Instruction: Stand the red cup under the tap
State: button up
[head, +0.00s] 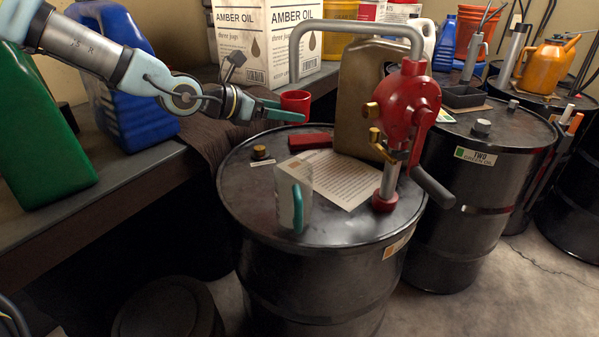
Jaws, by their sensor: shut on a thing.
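The red cup (296,103) is held upright in my gripper (283,111), whose teal fingers are shut on it. The cup is in the air above the back left of the front black drum (240,205). A red hand pump (408,105) stands on this drum, with a grey bent spout (355,29) reaching left as the tap. The spout's open end (293,76) shows just above the cup in the picture. From this one view I cannot tell whether the cup is straight below it. The cup's far side and base are partly hidden by the fingers.
A clear mug with a teal handle (293,205) stands on the drum's front left. A printed sheet (338,180), a red block (311,141) and a tan can (362,100) are also on top. Blue (130,110) and green (35,130) jugs stand at left, near my arm.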

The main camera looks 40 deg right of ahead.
jog(key=f+b, duration=0.1)
jog(key=f, duration=1.2)
jog(key=shift+d+f+b, duration=0.1)
jog(key=shift+d+b, duration=0.1)
jog(key=shift+b, duration=0.1)
jog(key=shift+f, duration=2.4)
jog(key=shift+f, duration=0.15)
jog(key=o, duration=1.4)
jog(key=shift+r, duration=0.2)
jog(key=v, duration=1.2)
jog(key=shift+f, duration=0.1)
jog(key=shift+w, duration=0.1)
